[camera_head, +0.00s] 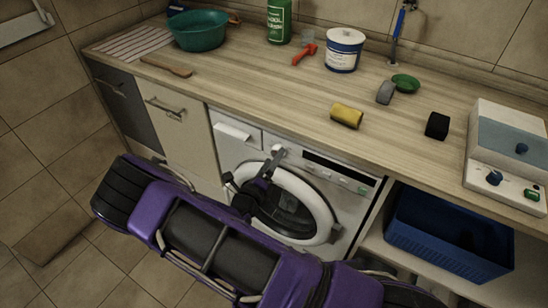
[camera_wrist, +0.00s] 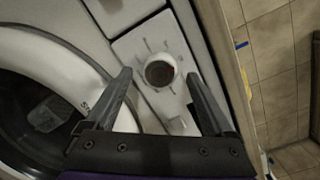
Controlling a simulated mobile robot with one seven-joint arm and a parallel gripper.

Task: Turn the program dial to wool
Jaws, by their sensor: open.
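The washing machine (camera_head: 343,212) stands under the counter with its round white-rimmed door at the front. Its program dial (camera_wrist: 160,70) is a round knob on the white panel, with short marks around it. The marks are too small to read, and I cannot tell which one it points to. The dial also shows in the head view (camera_head: 279,151), close to my gripper. My gripper (camera_wrist: 158,80) is open, with one finger to each side of the dial in the wrist view. I cannot tell whether either finger touches it.
The detergent drawer (camera_head: 233,132) is left of the dial, and a dark display (camera_head: 325,163) is to its right. The wooden counter (camera_head: 245,85) overhangs the machine and holds a yellow sponge (camera_head: 346,115) and other items. A blue crate (camera_head: 450,235) sits at the lower right.

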